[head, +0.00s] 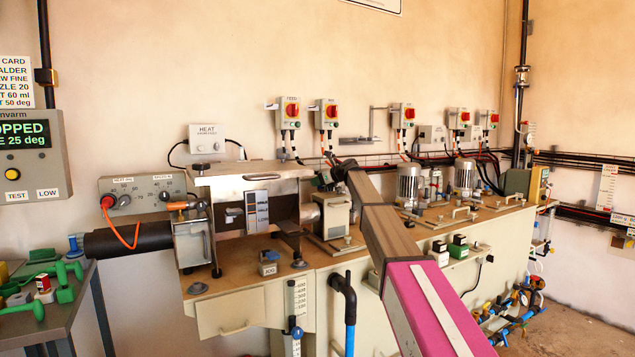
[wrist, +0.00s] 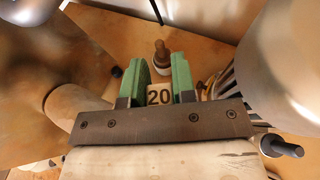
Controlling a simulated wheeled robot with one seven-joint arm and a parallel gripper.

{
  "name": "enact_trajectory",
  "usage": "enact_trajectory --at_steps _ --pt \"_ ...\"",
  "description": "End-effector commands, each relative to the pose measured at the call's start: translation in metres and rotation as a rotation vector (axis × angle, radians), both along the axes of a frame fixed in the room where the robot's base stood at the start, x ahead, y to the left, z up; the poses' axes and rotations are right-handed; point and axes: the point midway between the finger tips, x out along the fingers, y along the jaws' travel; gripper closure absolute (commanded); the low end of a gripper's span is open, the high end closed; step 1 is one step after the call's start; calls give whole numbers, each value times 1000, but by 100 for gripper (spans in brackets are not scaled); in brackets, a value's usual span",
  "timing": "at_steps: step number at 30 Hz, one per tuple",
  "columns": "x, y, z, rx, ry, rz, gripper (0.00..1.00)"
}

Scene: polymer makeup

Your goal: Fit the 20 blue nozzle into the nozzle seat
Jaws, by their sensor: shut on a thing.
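In the wrist view my gripper (wrist: 163,72) has two green fingers closed on a small pale block marked "20" (wrist: 159,96). I take this block to be part of the 20 nozzle; no blue shows on it, and the rest is hidden between and below the fingers. Just beyond the fingertips stands a dark brown peg-like part with a pale base (wrist: 162,60); I cannot tell whether it is the nozzle seat. In the head view my arm reaches over the bench, and its end is hard to make out near the machine. I cannot pick out the nozzle seat there.
The bench (head: 232,281) holds a metal-framed machine (head: 250,179) and several motors (head: 408,184). In the wrist view large metal bodies crowd both sides. A side table (head: 75,284) at left carries green tools and a small blue-topped part (head: 74,244).

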Motion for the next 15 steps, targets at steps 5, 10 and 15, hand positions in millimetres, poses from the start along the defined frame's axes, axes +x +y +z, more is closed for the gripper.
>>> enact_trajectory --at_steps 5,10,15 --pt "0 0 -4 0 0 0 99" --pt "0 0 -8 0 0 0 99" --pt "0 0 -11 0 0 0 99"
